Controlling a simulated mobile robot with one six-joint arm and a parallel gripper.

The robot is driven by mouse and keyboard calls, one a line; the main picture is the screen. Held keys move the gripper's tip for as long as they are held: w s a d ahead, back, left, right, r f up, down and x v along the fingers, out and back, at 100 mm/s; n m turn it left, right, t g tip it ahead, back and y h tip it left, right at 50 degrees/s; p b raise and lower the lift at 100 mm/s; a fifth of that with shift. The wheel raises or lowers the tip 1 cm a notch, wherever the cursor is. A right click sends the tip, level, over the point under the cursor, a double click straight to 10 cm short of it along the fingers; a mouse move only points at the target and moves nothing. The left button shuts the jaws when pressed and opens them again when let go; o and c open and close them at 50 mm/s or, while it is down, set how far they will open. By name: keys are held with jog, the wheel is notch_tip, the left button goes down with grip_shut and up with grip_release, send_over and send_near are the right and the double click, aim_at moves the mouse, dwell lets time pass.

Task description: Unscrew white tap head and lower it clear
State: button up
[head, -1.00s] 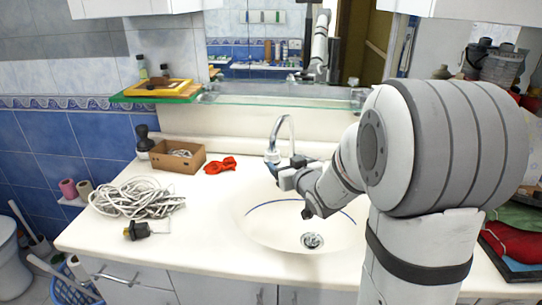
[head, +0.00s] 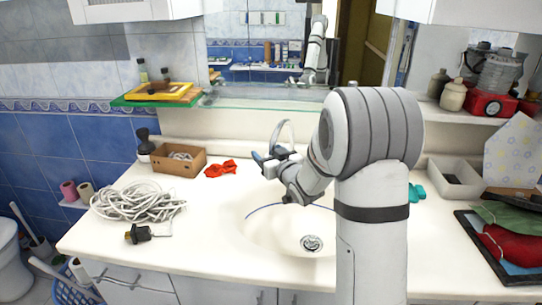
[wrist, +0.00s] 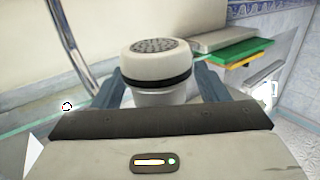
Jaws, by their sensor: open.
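In the wrist view a white tap head (wrist: 155,60) with a perforated grey end face and a black ring stands between the two blue-grey fingers of my gripper (wrist: 157,84). The fingers are open on either side of it, and I cannot tell whether either touches it. In the head view my gripper (head: 265,161) is at the end of the curved chrome tap spout (head: 281,131), above the back left of the sink. There the tap head is mostly hidden by the gripper.
The white sink (head: 275,232) with its drain (head: 311,243) lies below. A red cloth item (head: 221,168), a cardboard box (head: 180,160) and coiled white cable (head: 135,201) lie left on the counter. A glass shelf (head: 262,95) runs behind the tap.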

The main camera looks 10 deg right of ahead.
jog(key=shift+c, duration=0.6)
jog(key=c, duration=0.9)
jog(key=shift+d+m+h, duration=0.2)
jog(key=shift+m+h, duration=1.35)
jog(key=shift+h, duration=0.8)
jog(key=shift+d+m+h, duration=0.2)
jog(key=shift+m+h, duration=1.35)
jog(key=shift+h, duration=0.8)
jog(key=shift+c, duration=0.2)
jog(key=shift+s+d+m+g+h, duration=0.15)
jog(key=shift+m+g+h, duration=0.5)
jog(key=shift+m+h, duration=0.4)
jog(key=shift+d+m+g+h, duration=0.15)
jog(key=shift+m+g+h, duration=0.55)
jog(key=shift+h, duration=0.6)
jog(key=shift+s+d+m+g+h, duration=0.15)
jog(key=shift+m+g+h, duration=0.4)
jog(key=shift+m+h, duration=0.5)
